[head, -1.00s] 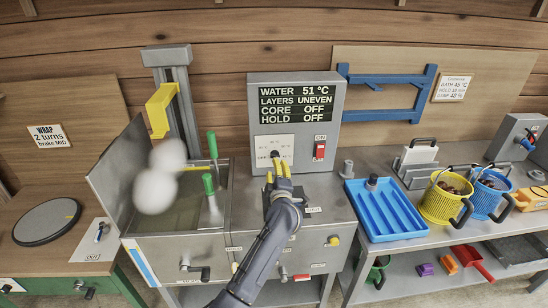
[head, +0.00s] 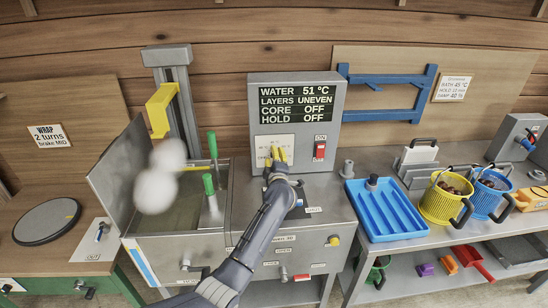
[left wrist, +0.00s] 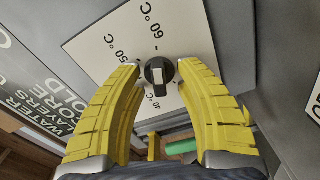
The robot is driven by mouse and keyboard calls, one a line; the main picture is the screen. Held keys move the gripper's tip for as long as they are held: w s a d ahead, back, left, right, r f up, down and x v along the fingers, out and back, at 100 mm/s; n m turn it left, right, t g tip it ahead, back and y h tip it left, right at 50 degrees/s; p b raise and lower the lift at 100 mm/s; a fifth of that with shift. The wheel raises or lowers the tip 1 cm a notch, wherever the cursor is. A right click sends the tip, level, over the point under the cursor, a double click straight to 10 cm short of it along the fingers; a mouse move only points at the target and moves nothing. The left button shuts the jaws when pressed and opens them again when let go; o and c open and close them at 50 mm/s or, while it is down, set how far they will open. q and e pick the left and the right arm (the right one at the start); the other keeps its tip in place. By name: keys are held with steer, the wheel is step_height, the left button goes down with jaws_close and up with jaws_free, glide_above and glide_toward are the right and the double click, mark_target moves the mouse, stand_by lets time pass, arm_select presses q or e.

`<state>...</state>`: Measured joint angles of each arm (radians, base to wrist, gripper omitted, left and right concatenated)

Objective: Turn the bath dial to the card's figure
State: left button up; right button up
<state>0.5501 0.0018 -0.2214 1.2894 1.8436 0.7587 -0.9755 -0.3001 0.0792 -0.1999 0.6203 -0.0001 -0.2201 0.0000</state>
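The bath dial is a black knob with a white line (left wrist: 160,72) on a white plate marked 40, 50 and 60 °C in the left wrist view. Its line slants near the 40–50 side; the exact reading is unclear. My left gripper (left wrist: 159,66) is open, one yellow finger on each side of the knob, with small gaps visible. In the head view my left gripper (head: 276,157) is at the dial plate (head: 262,143) and hides the knob. The card (head: 453,89) on the right wall reads bath 45 °C. My right gripper is out of view.
The grey control box (head: 337,103) has a display (head: 296,104) reading water 51 °C, layers uneven, core and hold off. A red switch (head: 320,150) sits right of the dial.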

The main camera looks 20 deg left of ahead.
arm_select(q)
steer(key=shift+o, duration=0.4)
jaws_close()
steer(key=shift+n, duration=0.4)
steer(key=n, duration=0.9)
steer(key=shift+f, duration=0.15)
steer(key=n, duration=0.6)
steer(key=shift+f+n, duration=0.15)
steer(key=shift+n, duration=0.25)
steer(key=n, duration=0.5)
steer(key=shift+d+f, duration=0.1)
steer(key=shift+d, duration=0.05)
steer(key=shift+n, duration=0.3)
